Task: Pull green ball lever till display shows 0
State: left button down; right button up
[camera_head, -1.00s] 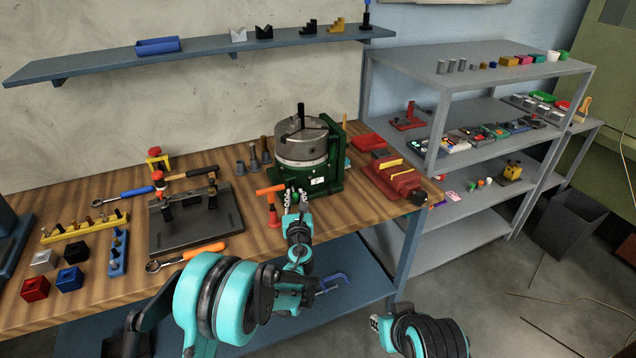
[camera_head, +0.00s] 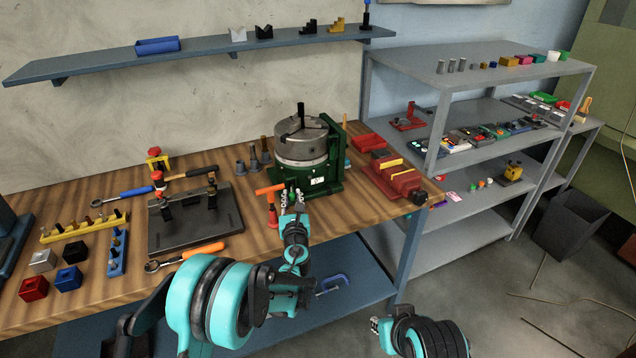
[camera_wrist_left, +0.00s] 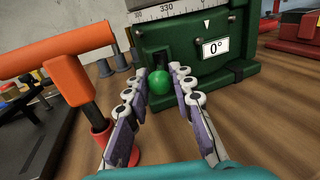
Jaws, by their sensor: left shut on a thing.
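The green machine base (camera_head: 310,180) with a round grey chuck (camera_head: 301,140) on top stands on the wooden bench; it also fills the back of the left wrist view (camera_wrist_left: 185,40). The green ball (camera_wrist_left: 160,82) of the lever sits low on the front of the base. My left gripper (camera_wrist_left: 160,92) has its fingers on both sides of the ball and is shut on it.
An orange-handled tool (camera_wrist_left: 70,55) stands close left of my left gripper. A red vise (camera_head: 393,178) is right of the base. A black plate fixture (camera_head: 195,222) lies to the left. Shelves (camera_head: 480,70) stand at the right.

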pick_arm(q)
jog(key=c, duration=1.2)
grip_release()
jog(key=shift+a, duration=0.25)
jog(key=shift+d, duration=0.1)
jog(key=shift+s+d+f, duration=0.1)
jog(key=shift+s+d, duration=0.05)
jog(key=shift+s, duration=0.4)
jog(key=shift+s+b, duration=0.75)
jog(key=shift+s, duration=2.2)
jog(key=shift+d, duration=0.1)
